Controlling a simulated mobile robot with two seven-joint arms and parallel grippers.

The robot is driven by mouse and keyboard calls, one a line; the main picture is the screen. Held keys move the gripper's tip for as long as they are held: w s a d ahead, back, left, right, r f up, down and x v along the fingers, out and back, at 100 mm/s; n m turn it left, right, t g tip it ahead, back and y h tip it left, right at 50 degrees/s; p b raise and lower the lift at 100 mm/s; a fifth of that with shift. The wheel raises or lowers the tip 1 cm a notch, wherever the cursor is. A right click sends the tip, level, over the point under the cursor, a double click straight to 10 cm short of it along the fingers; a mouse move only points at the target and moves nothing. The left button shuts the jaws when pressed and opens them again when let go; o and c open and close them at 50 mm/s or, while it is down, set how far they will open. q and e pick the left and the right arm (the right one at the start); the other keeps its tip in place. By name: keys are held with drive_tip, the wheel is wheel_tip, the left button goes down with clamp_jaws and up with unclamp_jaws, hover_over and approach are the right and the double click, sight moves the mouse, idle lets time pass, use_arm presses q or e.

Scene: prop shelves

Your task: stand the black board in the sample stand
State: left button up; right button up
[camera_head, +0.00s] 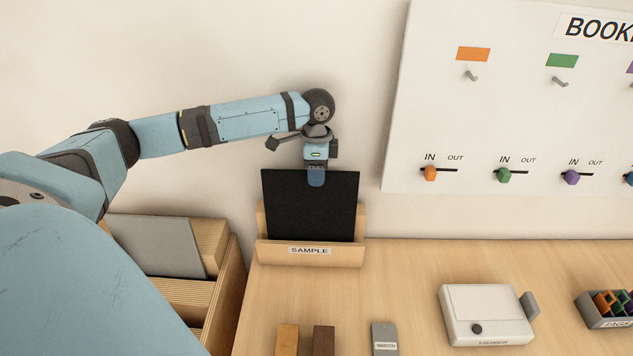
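The black board (309,208) is upright in the wooden sample stand (309,254), which bears the label "SAMPLE". Its lower edge is hidden behind the stand's front lip. My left gripper (316,178) is at the board's top edge, pointing down, with one blue finger in front of the board. The other finger is hidden, so I cannot tell whether it grips the board. My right gripper is not in view.
A wooden rack (232,290) with a grey board (158,246) stands left of the sample stand. Small blocks, a white device (485,312) and a grey tag tray (608,318) are on the table. A white wall panel (500,110) with hooks and sliders is at right.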

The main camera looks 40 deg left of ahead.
use_arm(q)
wheel_tip(320, 180, up, 11)
drive_tip(key=b, duration=0.1)
drive_tip(key=shift+w+a, duration=0.25)
drive_tip(key=shift+w, duration=0.1)
drive_tip(key=shift+f, duration=0.1)
idle(0.5)
